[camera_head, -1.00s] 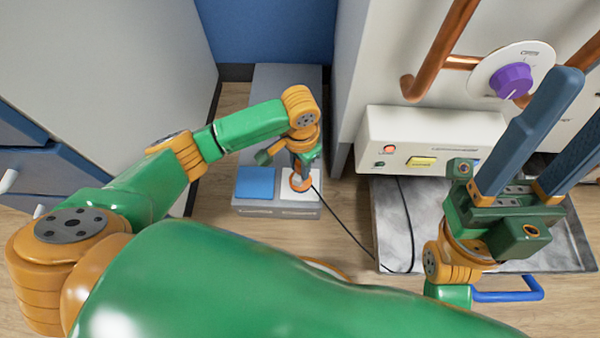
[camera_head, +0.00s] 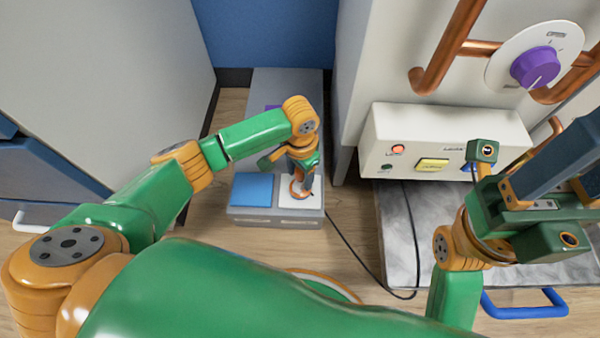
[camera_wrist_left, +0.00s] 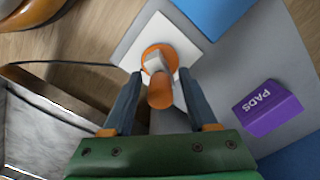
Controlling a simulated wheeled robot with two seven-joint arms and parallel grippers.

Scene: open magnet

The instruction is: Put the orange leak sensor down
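The orange leak sensor (camera_head: 297,188) stands on the white square pad (camera_head: 312,202) on the low grey bench. In the left wrist view its round orange base (camera_wrist_left: 147,58) is on the white pad (camera_wrist_left: 187,42), with a pale block and an orange knob rising toward me. My left gripper (camera_head: 301,180) is above the pad. In the left wrist view its two blue fingers (camera_wrist_left: 160,82) stand on either side of the sensor, with visible gaps, so it looks open. My right gripper (camera_head: 573,165) is at the right, its blue fingers apart and partly outside the picture.
A blue pad (camera_head: 252,189) lies beside the white one. A purple box marked PADS (camera_wrist_left: 268,108) sits on the bench. A black cable (camera_head: 352,253) runs across the floor toward the white control box (camera_head: 440,140). A marble-topped tray (camera_head: 400,225) with a blue handle (camera_head: 525,305) is at right.

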